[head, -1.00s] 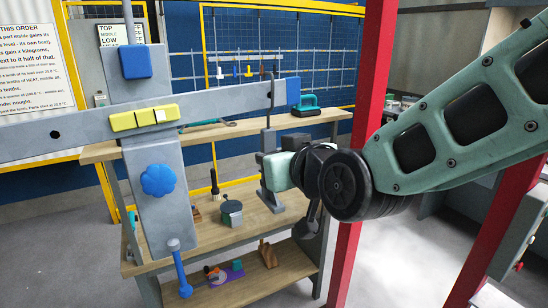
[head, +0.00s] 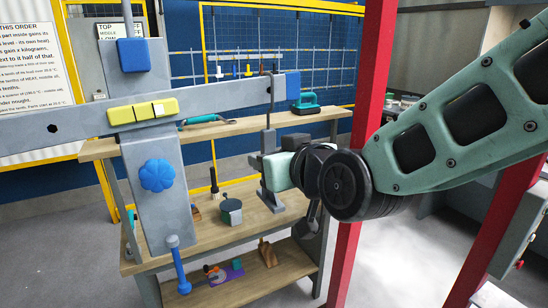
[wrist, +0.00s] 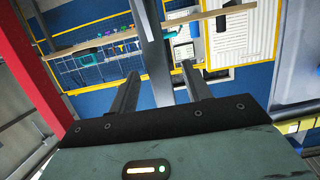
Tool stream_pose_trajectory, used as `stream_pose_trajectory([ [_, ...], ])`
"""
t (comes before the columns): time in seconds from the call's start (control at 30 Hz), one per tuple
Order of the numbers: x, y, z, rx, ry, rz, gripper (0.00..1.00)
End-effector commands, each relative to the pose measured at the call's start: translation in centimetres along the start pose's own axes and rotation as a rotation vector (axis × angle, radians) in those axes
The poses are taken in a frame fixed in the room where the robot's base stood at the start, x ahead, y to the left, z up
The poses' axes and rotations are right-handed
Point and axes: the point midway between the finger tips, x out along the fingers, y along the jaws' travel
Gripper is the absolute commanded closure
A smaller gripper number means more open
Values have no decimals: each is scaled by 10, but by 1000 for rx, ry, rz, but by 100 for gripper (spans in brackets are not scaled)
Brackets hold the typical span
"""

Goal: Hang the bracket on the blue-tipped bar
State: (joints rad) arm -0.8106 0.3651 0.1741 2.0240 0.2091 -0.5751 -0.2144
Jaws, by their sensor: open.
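The blue-tipped bar (head: 225,97) is a grey beam across the left of the head view, ending in a blue tip (head: 292,83). A grey piece with a thin upright rod, which I take for the bracket (head: 269,192), stands out at my gripper. Its rod rises across the front of the bar just left of the tip, its bent top near the bar's upper edge. I cannot tell whether it bears on the bar. My gripper (wrist: 155,78) is open, its fingers either side of a grey upright part in the wrist view; contact is unclear.
The bar's grey post (head: 160,215) carries yellow blocks (head: 143,111) and a blue knob (head: 157,175). Behind is a wooden bench (head: 232,222) with small tools and a lower shelf. A red post (head: 362,130) stands close to my arm.

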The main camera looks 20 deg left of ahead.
Motion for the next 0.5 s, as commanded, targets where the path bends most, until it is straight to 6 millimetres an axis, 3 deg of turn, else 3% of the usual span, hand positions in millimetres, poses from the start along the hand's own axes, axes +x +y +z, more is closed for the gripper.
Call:
stream_pose_trajectory([
  [0.33, -1, 0, 0, 0, 1, 0, 52],
  [0.5, -14, 0, 0, 0, 2, 0, 52],
])
